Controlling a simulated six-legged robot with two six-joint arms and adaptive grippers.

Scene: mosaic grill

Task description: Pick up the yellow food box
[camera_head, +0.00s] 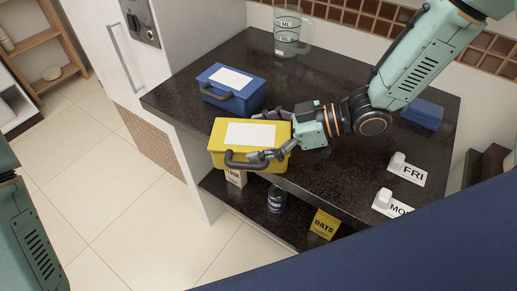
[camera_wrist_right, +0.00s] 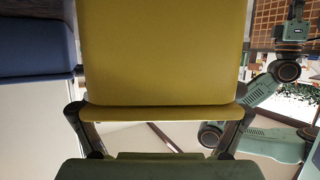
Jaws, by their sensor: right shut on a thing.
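The yellow food box (camera_head: 232,163) has a dark handle on its front and a white label on its lid. It is at the front edge of the dark counter, overlapping that edge in the head view; whether its base touches the counter I cannot tell. My right gripper (camera_head: 267,138) reaches it from the right and is shut on it. In the right wrist view the yellow box (camera_wrist_right: 165,55) fills the middle, with a dark finger at each side of its rim. My left gripper is out of view; only a green arm part shows at the left edge.
A blue food box (camera_head: 225,98) stands behind on the counter (camera_head: 340,170). A clear measuring jug (camera_head: 288,32) is at the back. FRI (camera_head: 410,174) and MON (camera_head: 393,205) labels lie right. A dark can (camera_head: 277,199) and an oats box (camera_head: 324,225) are on the lower shelf.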

